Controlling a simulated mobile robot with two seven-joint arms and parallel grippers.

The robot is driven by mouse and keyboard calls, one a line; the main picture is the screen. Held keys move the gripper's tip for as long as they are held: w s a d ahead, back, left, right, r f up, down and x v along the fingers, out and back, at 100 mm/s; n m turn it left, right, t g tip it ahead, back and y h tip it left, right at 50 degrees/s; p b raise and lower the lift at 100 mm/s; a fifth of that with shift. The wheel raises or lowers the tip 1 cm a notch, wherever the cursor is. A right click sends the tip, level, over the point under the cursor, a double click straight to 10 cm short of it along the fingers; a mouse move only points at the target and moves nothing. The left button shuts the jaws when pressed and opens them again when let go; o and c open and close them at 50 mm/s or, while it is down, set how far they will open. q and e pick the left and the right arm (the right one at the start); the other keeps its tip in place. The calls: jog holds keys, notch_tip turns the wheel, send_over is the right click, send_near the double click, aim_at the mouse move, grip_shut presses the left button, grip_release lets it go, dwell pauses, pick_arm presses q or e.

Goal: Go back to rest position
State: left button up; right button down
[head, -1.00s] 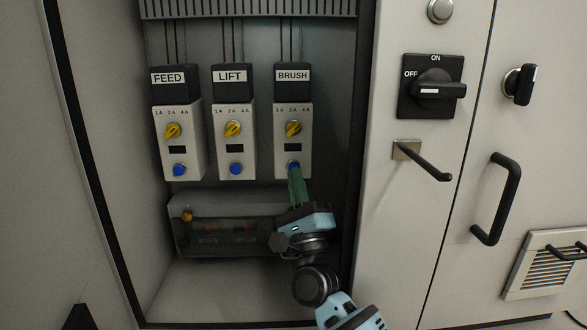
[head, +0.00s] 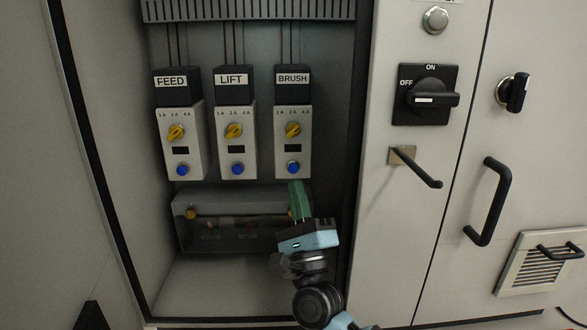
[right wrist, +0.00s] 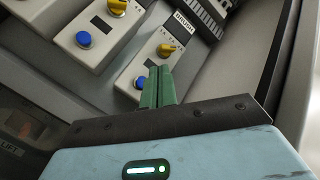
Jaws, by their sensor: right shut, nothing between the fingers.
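My right gripper (head: 297,187) is inside the open cabinet, just below the BRUSH module (head: 293,150). Its green fingers are shut together and empty; they also show in the right wrist view (right wrist: 158,80). In the head view a gap separates the fingertips from the module's blue button (head: 293,167). The FEED module (head: 183,150) and the LIFT module (head: 237,150) hang to the left, each with a yellow knob and a blue button. My left gripper is not in view.
A clear-fronted box (head: 225,243) sits below the modules, partly behind my right gripper. The cabinet's right edge is close to my arm.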

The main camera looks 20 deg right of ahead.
dwell(0.6)
